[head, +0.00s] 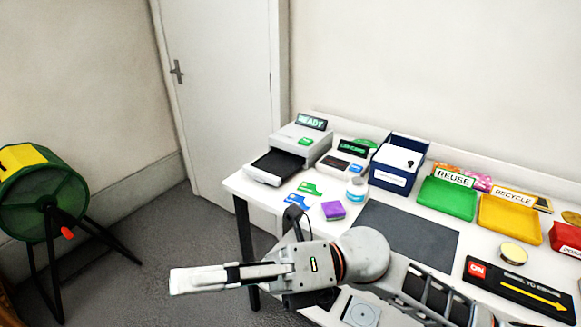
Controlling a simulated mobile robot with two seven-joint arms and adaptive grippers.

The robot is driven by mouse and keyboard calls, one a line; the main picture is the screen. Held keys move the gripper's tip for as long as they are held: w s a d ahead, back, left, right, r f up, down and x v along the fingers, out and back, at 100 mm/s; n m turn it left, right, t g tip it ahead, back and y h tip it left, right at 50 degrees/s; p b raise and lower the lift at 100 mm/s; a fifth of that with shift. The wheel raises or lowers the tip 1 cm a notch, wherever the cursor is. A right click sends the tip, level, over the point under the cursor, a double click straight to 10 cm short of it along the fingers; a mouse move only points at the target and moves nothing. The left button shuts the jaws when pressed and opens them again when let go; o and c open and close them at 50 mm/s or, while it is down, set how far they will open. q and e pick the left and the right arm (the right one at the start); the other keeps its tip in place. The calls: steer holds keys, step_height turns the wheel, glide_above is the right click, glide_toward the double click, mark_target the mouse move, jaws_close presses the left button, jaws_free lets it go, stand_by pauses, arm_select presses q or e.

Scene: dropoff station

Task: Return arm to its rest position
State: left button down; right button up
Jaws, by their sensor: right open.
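My right arm reaches in from the lower right across the front of the white table (245,183). Its right gripper (190,280) points left, beyond the table's front left corner and over the dark floor. The gripper is open, seen nearly side-on, and nothing shows between its fingers. The arm hides part of the table's front edge and part of a light panel with a round disc (361,312). My left gripper is not in view.
The table holds a printer-like machine (300,145), a purple block (333,210), a white jar (356,190), a blue box (399,165), a dark mat (410,238), a green tray (446,198) and a yellow tray (508,220). A green drum (45,200) stands left. Floor between is clear.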

steer(key=w+d+f+m+t+h, duration=0.1)
steer(key=w+d+f+m+t, duration=0.35)
steer(key=w+m+t, duration=0.55)
steer(key=w+d+f+m+t, duration=0.3)
steer(key=w+d+m+t, duration=0.25)
steer(key=m+t, duration=0.75)
steer(key=w+d+f+m+t+h, duration=0.1)
steer(key=w+d+f+m+h, duration=0.15)
steer(key=f+m, duration=0.25)
steer(key=w+d+f+m+h, duration=0.1)
steer(key=d+f+m+h, duration=0.2)
steer(key=f+m+h, duration=0.15)
steer(key=s+d+f+m+g+h, duration=0.2)
steer(key=s+d+f, duration=0.3)
steer(key=f, duration=0.4)
steer(key=s+d+f+m+g+h, duration=0.2)
steer(key=s+d+f+m+h, duration=0.2)
steer(key=f, duration=0.6)
steer(key=s+d+f+m+g+h, duration=0.2)
steer(key=s+d+f+m, duration=0.2)
steer(key=d+f, duration=0.3)
step_height(320, 180, down, 3)
steer(key=shift+s+d+f+h, duration=0.2)
steer(key=shift+s+h, duration=0.2)
steer(key=shift+s, duration=0.5)
